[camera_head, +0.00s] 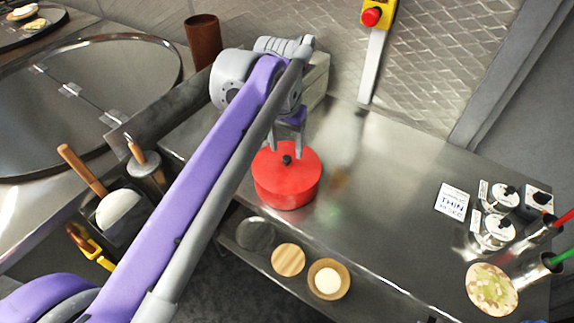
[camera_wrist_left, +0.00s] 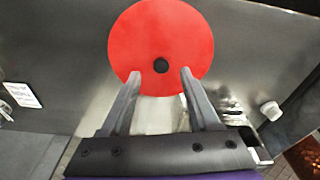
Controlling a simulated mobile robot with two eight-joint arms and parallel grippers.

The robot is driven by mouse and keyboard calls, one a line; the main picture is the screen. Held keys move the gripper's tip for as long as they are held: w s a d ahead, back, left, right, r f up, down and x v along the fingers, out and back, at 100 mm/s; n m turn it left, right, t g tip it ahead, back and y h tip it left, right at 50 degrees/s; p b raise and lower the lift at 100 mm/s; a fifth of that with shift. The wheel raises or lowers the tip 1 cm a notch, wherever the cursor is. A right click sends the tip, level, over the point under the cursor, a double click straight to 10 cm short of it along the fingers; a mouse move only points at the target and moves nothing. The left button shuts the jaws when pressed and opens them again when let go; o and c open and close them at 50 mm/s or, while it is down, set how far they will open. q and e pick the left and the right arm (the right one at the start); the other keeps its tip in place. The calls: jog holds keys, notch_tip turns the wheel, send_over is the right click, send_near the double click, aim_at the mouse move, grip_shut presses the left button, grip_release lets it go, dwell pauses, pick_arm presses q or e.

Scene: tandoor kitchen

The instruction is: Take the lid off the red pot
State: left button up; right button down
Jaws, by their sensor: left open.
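The red pot (camera_head: 285,192) stands on the steel counter with its flat red lid (camera_head: 300,160) on it. The lid has a small dark knob (camera_head: 287,160) at its centre. My left gripper (camera_head: 287,150) is above the pot, pointing down, with its fingers apart. In the left wrist view the lid (camera_wrist_left: 150,32) fills the upper middle, and the knob (camera_wrist_left: 161,65) lies between and just beyond the two open fingertips (camera_wrist_left: 160,76). I cannot tell whether the fingers touch the lid. My right gripper is in neither view.
The steel counter (camera_head: 385,200) is clear right of the pot. A wooden bowl (camera_head: 328,279) and a round wooden lid (camera_head: 289,260) sit on a lower shelf in front. A brown cup (camera_head: 203,40) stands behind left.

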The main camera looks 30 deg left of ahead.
aim_at(287, 158)
pick_arm(q)
jog(key=f, duration=0.3)
jog(key=shift+w+a+f, duration=0.15)
jog(key=shift+w+f, duration=0.1)
jog(key=shift+f, duration=0.1)
grip_shut()
